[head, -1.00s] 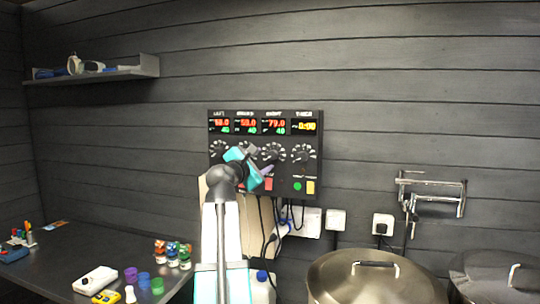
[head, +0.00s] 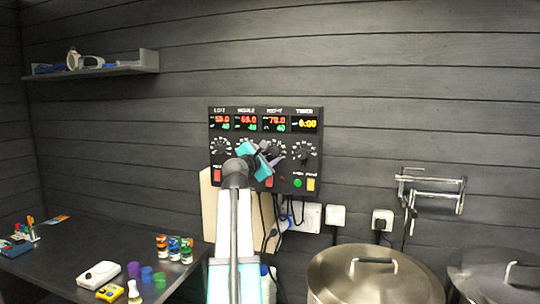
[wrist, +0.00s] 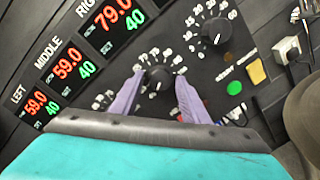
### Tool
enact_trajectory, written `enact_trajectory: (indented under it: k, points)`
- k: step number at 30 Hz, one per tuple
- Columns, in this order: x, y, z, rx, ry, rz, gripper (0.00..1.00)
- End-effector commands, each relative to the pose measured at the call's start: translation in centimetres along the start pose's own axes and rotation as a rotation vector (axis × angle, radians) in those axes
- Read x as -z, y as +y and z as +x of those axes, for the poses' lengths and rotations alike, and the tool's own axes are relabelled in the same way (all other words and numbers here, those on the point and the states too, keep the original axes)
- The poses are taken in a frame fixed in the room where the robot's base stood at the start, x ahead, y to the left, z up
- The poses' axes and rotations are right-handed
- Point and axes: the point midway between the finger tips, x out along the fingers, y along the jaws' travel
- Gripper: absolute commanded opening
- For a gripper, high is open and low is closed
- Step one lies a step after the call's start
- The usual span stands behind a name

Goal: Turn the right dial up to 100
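The black control panel (head: 314,140) hangs on the wall with displays above a row of dials. The right dial (wrist: 157,78) is a black knob in a ring of white numbers. The display labelled right (wrist: 115,22) reads 79.0 in red and 40 in green. My gripper (wrist: 160,80) is open, its two purple fingers either side of the right dial. I cannot tell whether the fingertips touch the knob. In the head view my gripper (head: 274,158) is in front of the right dial (head: 273,149) and partly covers it.
A steel pot (head: 370,280) stands below right; a dark table (head: 60,270) with small items is at lower left.

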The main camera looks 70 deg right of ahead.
Motion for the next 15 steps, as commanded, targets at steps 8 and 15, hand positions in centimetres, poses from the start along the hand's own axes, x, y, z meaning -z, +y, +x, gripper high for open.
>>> enact_trajectory:
  k: [8, 15]
  points:
    - [-0.04, -0.04, 0.23, 0.001, -0.001, 0.0, 0.06]
    - [-0.01, -0.07, 0.04, 0.002, 0.001, 0.024, 0.06]
